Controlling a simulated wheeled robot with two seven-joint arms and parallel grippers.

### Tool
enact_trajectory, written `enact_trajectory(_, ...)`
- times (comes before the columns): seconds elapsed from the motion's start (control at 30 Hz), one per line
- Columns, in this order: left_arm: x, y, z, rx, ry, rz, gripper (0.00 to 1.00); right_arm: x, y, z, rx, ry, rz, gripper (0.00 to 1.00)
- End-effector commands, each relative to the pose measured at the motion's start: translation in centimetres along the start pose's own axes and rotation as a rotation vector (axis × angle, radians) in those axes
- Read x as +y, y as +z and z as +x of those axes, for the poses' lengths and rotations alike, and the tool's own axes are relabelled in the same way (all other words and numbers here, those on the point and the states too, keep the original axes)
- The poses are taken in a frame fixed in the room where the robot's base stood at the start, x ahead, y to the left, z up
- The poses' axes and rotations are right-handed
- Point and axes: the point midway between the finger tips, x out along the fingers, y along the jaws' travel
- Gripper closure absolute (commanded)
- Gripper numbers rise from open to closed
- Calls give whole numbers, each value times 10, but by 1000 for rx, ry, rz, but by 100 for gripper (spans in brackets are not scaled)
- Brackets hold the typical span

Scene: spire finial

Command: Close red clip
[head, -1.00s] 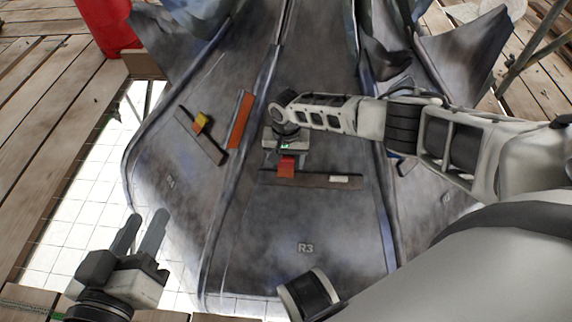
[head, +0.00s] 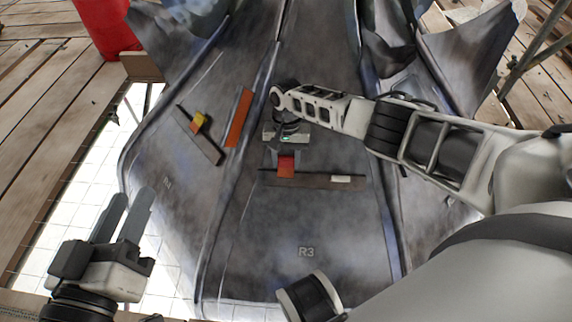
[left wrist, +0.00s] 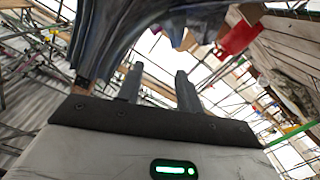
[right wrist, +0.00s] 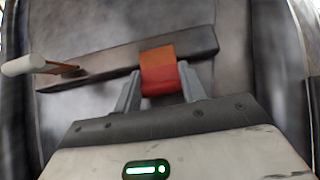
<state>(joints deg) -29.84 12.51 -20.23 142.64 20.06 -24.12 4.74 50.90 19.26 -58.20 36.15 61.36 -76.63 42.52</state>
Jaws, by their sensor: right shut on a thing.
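The red clip (head: 286,168) sits on a dark bar (head: 310,180) fixed across the grey panel marked R3. My right gripper (head: 286,152) reaches it from above in the head view. In the right wrist view the clip (right wrist: 158,76) is red with an orange upper part, and my right gripper (right wrist: 160,88) is shut on it, one finger on each side. Whether the clip is fully closed cannot be told. My left gripper (head: 130,205) is open and empty at the lower left, away from the panel; its fingers stand apart in the left wrist view (left wrist: 158,78).
A white piece (head: 341,178) is on the bar's right part. A second bar with a yellow-orange clip (head: 198,122) and an orange strip (head: 239,118) lie to the left. Raised ribs run along the panels. A red container (head: 105,25) stands at the upper left on planks.

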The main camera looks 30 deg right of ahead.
Motion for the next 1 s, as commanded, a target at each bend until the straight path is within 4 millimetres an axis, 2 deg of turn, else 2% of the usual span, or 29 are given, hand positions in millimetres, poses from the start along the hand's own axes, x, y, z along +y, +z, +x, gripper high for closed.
enact_trajectory(0.03,-3,-1,4,59,22,42,64,0,-6,8,-20,-3,4,82)
enact_trajectory(0.23,2,-26,7,188,62,124,64,0,-6,4,-82,-3,0,82)
enact_trajectory(0.53,3,-29,7,197,64,130,64,1,-5,2,-88,-2,-2,82)
enact_trajectory(0.57,3,-29,7,197,64,130,64,1,-5,2,-88,-2,-2,56)
enact_trajectory(0.63,3,-29,7,196,64,130,64,1,-4,2,-89,-2,-2,37)
enact_trajectory(0.9,3,-29,7,196,63,130,64,0,-4,2,-90,-3,-2,37)
enact_trajectory(1.0,4,-31,7,189,65,121,64,0,-4,-4,-89,-4,-2,37)
